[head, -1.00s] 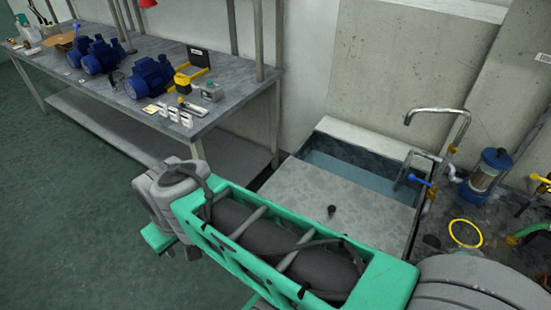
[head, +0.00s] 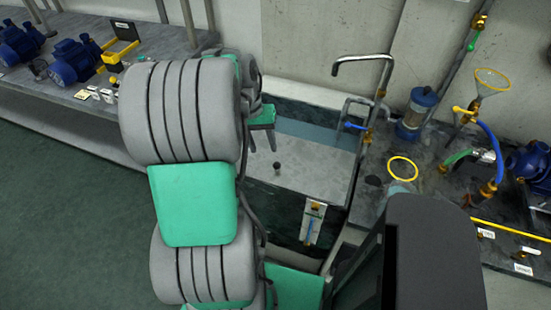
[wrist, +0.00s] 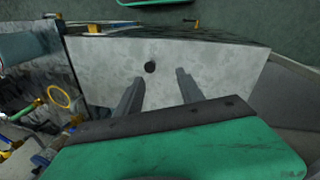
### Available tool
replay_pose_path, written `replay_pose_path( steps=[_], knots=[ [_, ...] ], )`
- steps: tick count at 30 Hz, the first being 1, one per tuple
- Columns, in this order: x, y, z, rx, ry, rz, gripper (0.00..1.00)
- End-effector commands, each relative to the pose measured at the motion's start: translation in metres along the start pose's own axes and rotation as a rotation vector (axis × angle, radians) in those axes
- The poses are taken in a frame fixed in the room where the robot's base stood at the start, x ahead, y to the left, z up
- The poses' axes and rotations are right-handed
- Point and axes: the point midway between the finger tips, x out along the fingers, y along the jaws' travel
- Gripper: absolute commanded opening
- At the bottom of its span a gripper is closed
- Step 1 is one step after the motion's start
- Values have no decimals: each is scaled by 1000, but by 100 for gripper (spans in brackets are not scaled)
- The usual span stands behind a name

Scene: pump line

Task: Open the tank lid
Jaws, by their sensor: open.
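The tank lid (head: 312,174) is a pale grey mottled slab lying flat over most of the tank, with a strip of blue water (head: 325,134) showing behind it. A small black knob (head: 277,167) stands on the lid; in the wrist view the knob (wrist: 150,67) shows just beyond the fingertips, between their lines. My gripper (head: 262,147) is open and empty, fingers pointing down above the lid, a little left of the knob in the head view. In the wrist view my gripper (wrist: 160,76) shows both fingers apart over the lid (wrist: 210,70).
A tap (head: 362,58) arches over the tank's back right, with a blue-handled valve (head: 355,127) below it. A yellow ring (head: 403,169) lies on the dark surface to the right. A bench (head: 90,108) with blue pumps stands at the left. My arm hides the lid's left side.

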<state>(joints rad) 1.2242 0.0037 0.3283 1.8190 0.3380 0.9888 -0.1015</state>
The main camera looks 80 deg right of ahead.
Motion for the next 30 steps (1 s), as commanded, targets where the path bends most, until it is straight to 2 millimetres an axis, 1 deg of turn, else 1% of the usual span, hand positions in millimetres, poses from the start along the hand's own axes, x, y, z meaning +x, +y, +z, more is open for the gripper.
replay_pose_path(
  steps=[1,3,5,8,12,16,19,25,30],
  knots=[
    [6,15,-3,38,-15,5,45],
    [12,24,-4,60,-25,9,45],
    [19,26,-4,64,-26,10,45],
    [36,25,-3,63,-27,10,45],
    [64,25,-2,62,-27,10,45],
    [81,25,-2,61,-24,9,45],
    [86,24,-2,61,-22,9,45],
    [87,24,-2,61,-21,9,45],
    [87,24,-2,60,-21,9,32]
  ],
)
